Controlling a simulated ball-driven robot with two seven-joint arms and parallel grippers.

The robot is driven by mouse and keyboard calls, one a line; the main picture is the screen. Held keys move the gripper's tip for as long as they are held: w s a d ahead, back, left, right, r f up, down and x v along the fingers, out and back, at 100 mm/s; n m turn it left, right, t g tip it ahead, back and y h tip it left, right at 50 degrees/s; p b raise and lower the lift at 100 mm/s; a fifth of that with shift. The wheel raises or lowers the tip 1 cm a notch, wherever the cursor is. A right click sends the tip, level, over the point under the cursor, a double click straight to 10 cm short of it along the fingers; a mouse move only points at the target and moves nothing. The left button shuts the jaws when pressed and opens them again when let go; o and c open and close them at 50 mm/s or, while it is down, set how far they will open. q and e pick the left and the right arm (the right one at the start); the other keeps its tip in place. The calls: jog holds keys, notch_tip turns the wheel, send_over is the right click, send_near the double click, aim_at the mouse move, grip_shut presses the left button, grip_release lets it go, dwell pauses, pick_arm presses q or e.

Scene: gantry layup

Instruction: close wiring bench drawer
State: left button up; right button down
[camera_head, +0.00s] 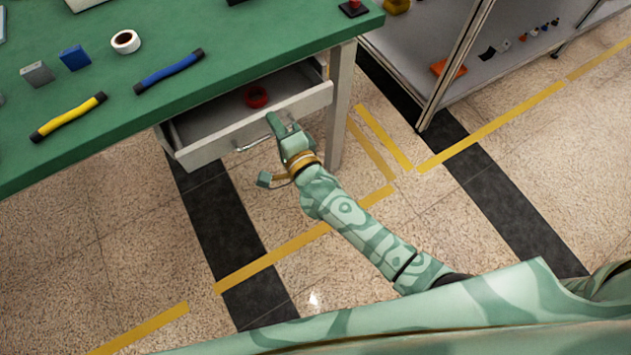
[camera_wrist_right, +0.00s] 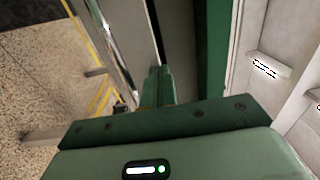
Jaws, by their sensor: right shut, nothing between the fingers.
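The wiring bench drawer (camera_head: 254,126) is partly open under the green bench top (camera_head: 215,47). A red tape roll (camera_head: 257,97) lies inside it. The drawer has a bar handle (camera_head: 254,143) on its pale front. My right gripper (camera_head: 276,121) is at the right part of the drawer front, close to the handle's right end. I cannot tell if it touches. Its fingers (camera_wrist_right: 157,87) are shut with nothing between them, in front of a pale panel in the right wrist view. My left gripper is not in view.
On the bench lie a yellow tool (camera_head: 69,117), a blue tool (camera_head: 169,72), a white tape roll (camera_head: 125,41) and small blocks. A bench leg (camera_head: 340,105) stands right of the drawer. A metal shelf (camera_head: 465,60) stands further right. The floor in front is clear.

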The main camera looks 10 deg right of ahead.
aim_at(266, 110)
jog(key=b+x, duration=0.1)
jog(key=x, duration=0.2)
jog(key=shift+w+a+f, duration=0.1)
jog(key=shift+w, duration=0.25)
jog(key=shift+w+a, duration=0.1)
jog(key=shift+w, duration=0.25)
jog(key=shift+r, duration=0.3)
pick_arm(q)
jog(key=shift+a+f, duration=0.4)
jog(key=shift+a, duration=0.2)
pick_arm(e)
jog(key=shift+w+r, duration=0.1)
